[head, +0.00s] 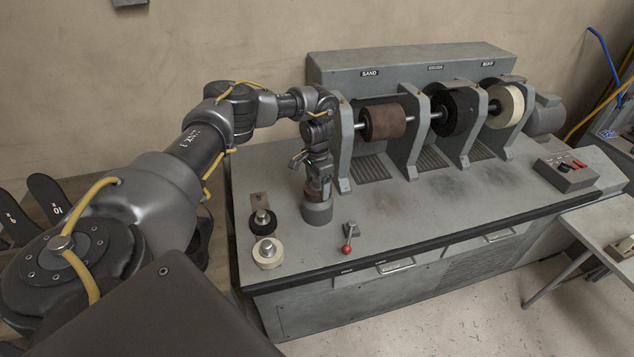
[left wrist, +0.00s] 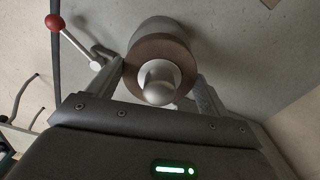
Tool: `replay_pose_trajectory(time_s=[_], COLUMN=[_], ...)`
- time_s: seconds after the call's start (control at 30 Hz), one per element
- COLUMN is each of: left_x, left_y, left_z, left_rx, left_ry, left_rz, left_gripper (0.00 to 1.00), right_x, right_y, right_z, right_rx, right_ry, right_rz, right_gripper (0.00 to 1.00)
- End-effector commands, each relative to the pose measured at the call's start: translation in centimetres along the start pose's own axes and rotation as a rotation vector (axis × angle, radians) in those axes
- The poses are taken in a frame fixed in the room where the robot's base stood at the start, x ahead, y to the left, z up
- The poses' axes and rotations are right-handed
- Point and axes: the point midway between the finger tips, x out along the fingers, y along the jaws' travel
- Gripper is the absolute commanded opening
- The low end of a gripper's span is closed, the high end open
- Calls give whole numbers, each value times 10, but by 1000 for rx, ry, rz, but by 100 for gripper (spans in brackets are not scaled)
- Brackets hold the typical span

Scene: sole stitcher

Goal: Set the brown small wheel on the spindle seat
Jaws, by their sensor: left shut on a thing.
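The brown small wheel (head: 312,194) is between the fingers of my left gripper (head: 319,188), which is shut on it and points down. In the left wrist view the wheel (left wrist: 131,57) shows as a brown ring around a silver rounded hub (left wrist: 160,82), with a finger on each side. The grey round spindle seat (head: 317,214) stands on the bench directly below the wheel, and shows behind it in the left wrist view (left wrist: 156,27). The wheel looks lined up with the seat. I cannot tell whether it rests fully on it. My right gripper is not in view.
A black wheel (head: 262,223) and a cream wheel (head: 268,253) lie left of the seat. A red-knobbed lever (head: 348,246) stands right of it. The sanding machine's guards and large brown drum (head: 382,122) rise behind. The bench front is otherwise clear.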

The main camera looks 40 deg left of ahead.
Motion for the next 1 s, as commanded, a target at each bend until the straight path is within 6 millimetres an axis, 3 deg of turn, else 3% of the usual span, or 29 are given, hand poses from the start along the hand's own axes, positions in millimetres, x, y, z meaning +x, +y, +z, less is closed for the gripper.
replay_pose_trajectory(time_s=[0.07, 0.1, 0.27, 0.5, 0.63, 0.87, 1.0], left_x=[0, 0, 0, -1, -11, -56, -85], left_y=[0, 0, 0, 0, 0, 0, 0], left_z=[0, 0, 0, 0, -1, -1, -1], left_rx=[0, 0, 0, -1, -2, 0, 1], left_ry=[1, 1, 0, 0, 3, 6, 3], left_rz=[0, 0, 0, 0, 1, -1, -3], left_gripper=[49, 80, 100, 100, 100, 100, 100], right_x=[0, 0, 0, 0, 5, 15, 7], right_y=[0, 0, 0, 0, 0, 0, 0], right_z=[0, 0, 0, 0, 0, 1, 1], right_rx=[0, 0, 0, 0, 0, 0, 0], right_ry=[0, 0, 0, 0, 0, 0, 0], right_rz=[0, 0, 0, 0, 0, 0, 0], right_gripper=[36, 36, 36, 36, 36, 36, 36])
